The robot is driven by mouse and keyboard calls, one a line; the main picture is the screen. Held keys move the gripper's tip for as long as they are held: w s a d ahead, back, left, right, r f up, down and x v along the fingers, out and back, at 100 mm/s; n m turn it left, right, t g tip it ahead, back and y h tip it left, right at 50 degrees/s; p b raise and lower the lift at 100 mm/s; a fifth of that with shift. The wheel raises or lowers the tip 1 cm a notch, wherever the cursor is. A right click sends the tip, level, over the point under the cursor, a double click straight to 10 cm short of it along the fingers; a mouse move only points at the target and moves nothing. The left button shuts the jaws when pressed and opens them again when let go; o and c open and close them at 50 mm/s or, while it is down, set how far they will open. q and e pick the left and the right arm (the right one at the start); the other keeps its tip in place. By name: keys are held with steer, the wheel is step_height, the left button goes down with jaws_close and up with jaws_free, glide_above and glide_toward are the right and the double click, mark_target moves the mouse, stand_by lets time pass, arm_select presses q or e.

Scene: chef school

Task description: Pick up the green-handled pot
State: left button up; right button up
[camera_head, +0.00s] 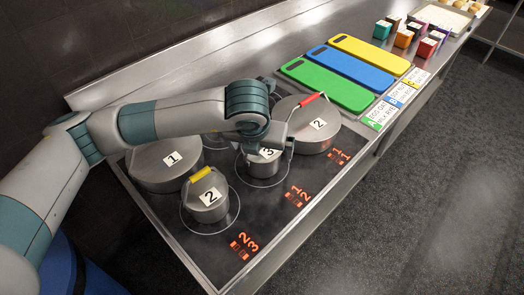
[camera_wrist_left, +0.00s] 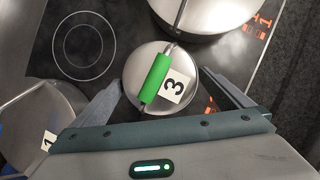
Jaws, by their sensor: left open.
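The green-handled pot is a small steel pot with a white label marked 3. In the head view the pot (camera_head: 266,160) stands on the cooktop, mostly hidden by my left arm. In the left wrist view the pot (camera_wrist_left: 135,71) is seen from above, with its green handle (camera_wrist_left: 157,77) slanting across the lid. My left gripper (camera_wrist_left: 172,92) is open, one finger on each side of the pot's near part. I cannot tell whether the fingers touch it. In the head view the left gripper (camera_head: 268,150) is at the pot. My right gripper is not in view.
A yellow-handled pot (camera_head: 206,197) marked 2 stands in front. A large pot (camera_head: 163,165) marked 1 is at left, and a red-handled large pot (camera_head: 318,138) marked 2 is close at right. Green, blue and yellow boards (camera_head: 328,87) lie along the counter beyond.

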arm_select(q)
steer(key=shift+p+x, duration=0.3)
steer(key=shift+x, duration=0.65)
steer(key=shift+w+f, duration=0.15)
steer(key=shift+f, duration=0.2)
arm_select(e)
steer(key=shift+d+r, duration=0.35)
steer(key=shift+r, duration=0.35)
arm_select(q)
steer(key=c, duration=1.3)
steer(key=shift+c, duration=0.2)
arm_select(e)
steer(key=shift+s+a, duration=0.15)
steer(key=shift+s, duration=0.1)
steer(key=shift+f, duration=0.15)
